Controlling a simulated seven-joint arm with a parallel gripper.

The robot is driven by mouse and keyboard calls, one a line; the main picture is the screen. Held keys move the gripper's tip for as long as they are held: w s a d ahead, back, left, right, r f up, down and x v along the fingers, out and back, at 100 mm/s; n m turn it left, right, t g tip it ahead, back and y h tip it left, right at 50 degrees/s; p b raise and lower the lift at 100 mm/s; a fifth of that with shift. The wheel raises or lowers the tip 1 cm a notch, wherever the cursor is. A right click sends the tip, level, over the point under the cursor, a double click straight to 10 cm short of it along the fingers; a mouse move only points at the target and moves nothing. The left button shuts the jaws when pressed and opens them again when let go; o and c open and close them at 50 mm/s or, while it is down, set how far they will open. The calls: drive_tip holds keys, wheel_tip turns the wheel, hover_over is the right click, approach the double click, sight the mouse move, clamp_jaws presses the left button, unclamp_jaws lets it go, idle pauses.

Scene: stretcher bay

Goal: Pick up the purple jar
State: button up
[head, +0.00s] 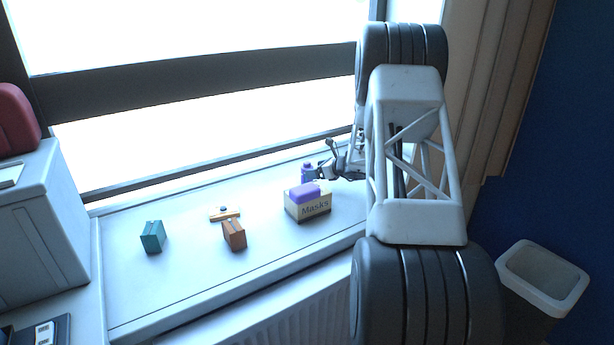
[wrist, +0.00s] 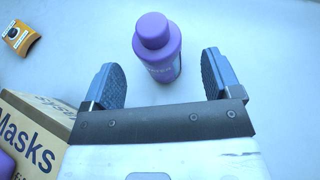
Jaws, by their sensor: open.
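The purple jar (wrist: 158,50) stands upright on the white sill in the wrist view, with a round purple cap. It is between and slightly beyond the two blue fingertips of my gripper (wrist: 162,78), with clear gaps on both sides. My gripper is open and holds nothing. In the head view the jar (head: 308,172) shows behind the masks box, partly hidden, with my gripper (head: 326,165) at its right side.
A masks box (head: 314,209) with a purple top stands close to the jar, left of my gripper in the wrist view. The window is behind.

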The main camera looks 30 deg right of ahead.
drive_tip(key=shift+x, duration=2.5)
drive_tip(key=shift+f, duration=0.1)
drive_tip(key=c, duration=1.1)
